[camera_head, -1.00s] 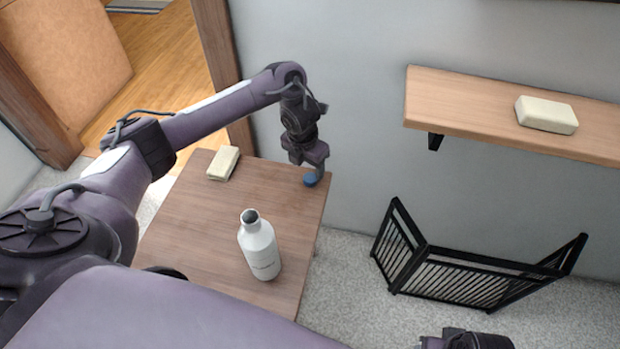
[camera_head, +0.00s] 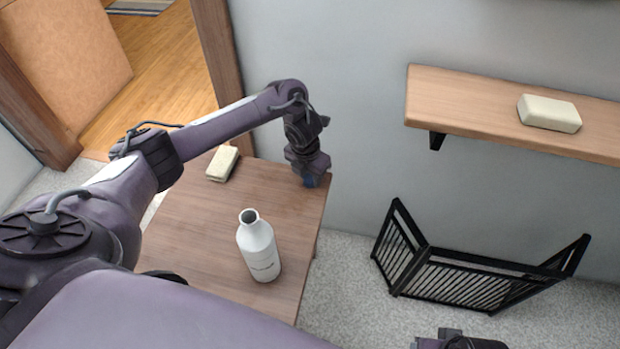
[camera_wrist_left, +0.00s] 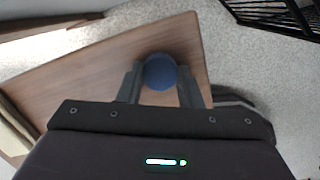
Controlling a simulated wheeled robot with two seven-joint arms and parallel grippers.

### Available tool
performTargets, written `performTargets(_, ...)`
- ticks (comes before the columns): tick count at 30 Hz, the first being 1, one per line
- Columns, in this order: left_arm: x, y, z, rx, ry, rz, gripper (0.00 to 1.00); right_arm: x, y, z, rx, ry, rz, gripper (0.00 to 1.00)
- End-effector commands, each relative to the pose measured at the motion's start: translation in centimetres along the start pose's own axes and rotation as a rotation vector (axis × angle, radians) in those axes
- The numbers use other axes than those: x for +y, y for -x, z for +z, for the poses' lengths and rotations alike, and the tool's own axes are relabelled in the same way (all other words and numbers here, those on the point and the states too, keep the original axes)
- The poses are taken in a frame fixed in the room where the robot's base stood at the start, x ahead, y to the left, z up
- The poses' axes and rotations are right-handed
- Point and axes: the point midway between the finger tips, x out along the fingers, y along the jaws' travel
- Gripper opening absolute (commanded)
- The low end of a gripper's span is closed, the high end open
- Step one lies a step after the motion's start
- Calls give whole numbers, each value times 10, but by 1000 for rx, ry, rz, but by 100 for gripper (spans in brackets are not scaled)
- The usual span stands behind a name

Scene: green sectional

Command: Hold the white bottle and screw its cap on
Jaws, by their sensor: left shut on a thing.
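The white bottle (camera_head: 260,251) stands upright on the small wooden table, its mouth open and uncapped. The blue cap (camera_wrist_left: 159,72) is at the table's far right corner, and in the head view (camera_head: 311,182) it is mostly hidden by my gripper. My left gripper (camera_head: 309,178) points down there, and its fingers are shut on the cap, one on each side in the left wrist view (camera_wrist_left: 157,83). It is well behind and to the right of the bottle. Part of my right arm's end (camera_head: 460,341) shows at the bottom edge; its fingers cannot be made out.
The wooden table (camera_head: 190,225) also bears a cream block (camera_head: 222,163) at its back left. A wall shelf (camera_head: 465,105) with another cream block (camera_head: 549,113) is at the right. A black folding rack (camera_head: 470,277) stands on the carpet below. The tabletop between bottle and cap is clear.

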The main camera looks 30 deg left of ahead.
Motion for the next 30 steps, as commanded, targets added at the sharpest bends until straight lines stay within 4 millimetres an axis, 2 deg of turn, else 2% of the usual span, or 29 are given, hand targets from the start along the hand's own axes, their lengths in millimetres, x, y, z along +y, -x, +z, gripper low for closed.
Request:
performTargets(8,0,1,0,0,0,0,11,1,0,0,0,1,3,50)
performTargets(13,0,9,2,-2,0,0,11,2,3,0,-8,-1,4,50)
performTargets(17,0,26,4,-3,-1,0,11,4,7,4,-32,-8,8,50)
performTargets(22,0,62,9,-4,-2,0,11,16,15,8,-94,-35,28,50)
performTargets(30,0,94,12,-1,-1,1,11,25,-43,18,-106,-63,32,50)
